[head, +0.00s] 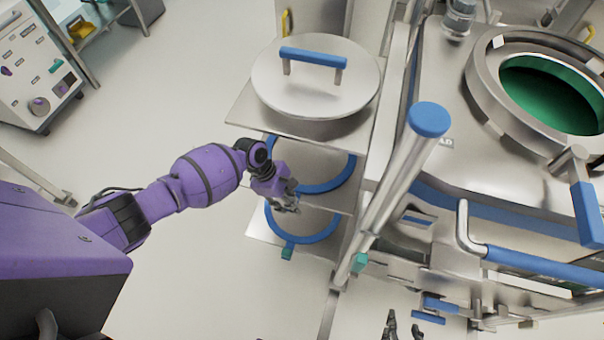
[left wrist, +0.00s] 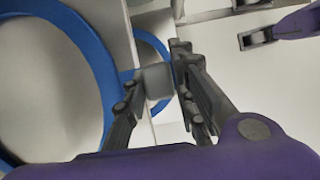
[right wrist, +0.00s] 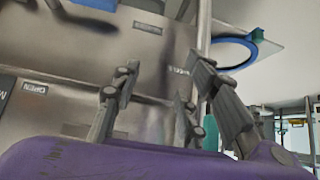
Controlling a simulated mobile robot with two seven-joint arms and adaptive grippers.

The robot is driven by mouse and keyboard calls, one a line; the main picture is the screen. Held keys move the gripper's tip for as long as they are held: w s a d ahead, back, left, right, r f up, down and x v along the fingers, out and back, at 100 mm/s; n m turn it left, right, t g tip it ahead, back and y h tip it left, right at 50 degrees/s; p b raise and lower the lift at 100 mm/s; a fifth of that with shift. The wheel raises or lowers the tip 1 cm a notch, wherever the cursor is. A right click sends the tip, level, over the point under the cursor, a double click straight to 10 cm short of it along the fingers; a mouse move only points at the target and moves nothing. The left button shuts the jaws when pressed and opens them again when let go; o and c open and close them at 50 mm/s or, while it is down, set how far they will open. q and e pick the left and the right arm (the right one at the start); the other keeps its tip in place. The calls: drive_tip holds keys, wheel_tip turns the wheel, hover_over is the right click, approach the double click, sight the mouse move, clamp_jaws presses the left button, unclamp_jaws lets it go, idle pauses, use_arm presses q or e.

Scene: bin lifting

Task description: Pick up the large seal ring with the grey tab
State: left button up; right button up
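The large seal ring (head: 325,187) is blue and lies on the middle shelf, below a lidded shelf. In the left wrist view the ring (left wrist: 100,55) fills the left side, and its grey tab (left wrist: 157,82) lies between my fingers. My left gripper (head: 288,202) is at the ring's front-left edge. Its fingers (left wrist: 158,75) appear closed against the tab's sides. The ring looks still on its shelf. My right gripper (head: 392,328) is low at the bottom edge of the head view; its fingers (right wrist: 160,85) are apart and empty.
A second blue ring (head: 307,241) with a teal tab (head: 287,253) lies on the lower shelf. A round lid with a blue handle (head: 313,57) rests above. A steel tank with blue rails (head: 540,266) stands right. Open floor (head: 190,290) lies left.

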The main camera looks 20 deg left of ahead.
use_arm(q)
clamp_jaws()
use_arm(e)
drive_tip(key=shift+s+f, duration=0.2)
drive_tip(key=shift+s, duration=0.15)
use_arm(q)
drive_tip(key=shift+r, duration=0.1)
use_arm(e)
drive_tip(key=shift+s+d, duration=0.1)
drive_tip(key=shift+s, duration=0.1)
use_arm(q)
drive_tip(key=shift+w+a+r, duration=0.1)
drive_tip(key=shift+a+r, duration=0.1)
drive_tip(key=shift+r, duration=0.4)
wheel_tip(320, 180, up, 6)
drive_tip(key=shift+r+p, duration=0.2)
drive_tip(key=shift+p, duration=0.65)
drive_tip(key=a+b, duration=0.3)
drive_tip(key=a, duration=1.6)
drive_tip(key=shift+w+a+f, duration=0.3)
drive_tip(key=shift+f, duration=0.05)
use_arm(e)
drive_tip(key=shift+f, duration=0.75)
drive_tip(key=shift+s, duration=0.1)
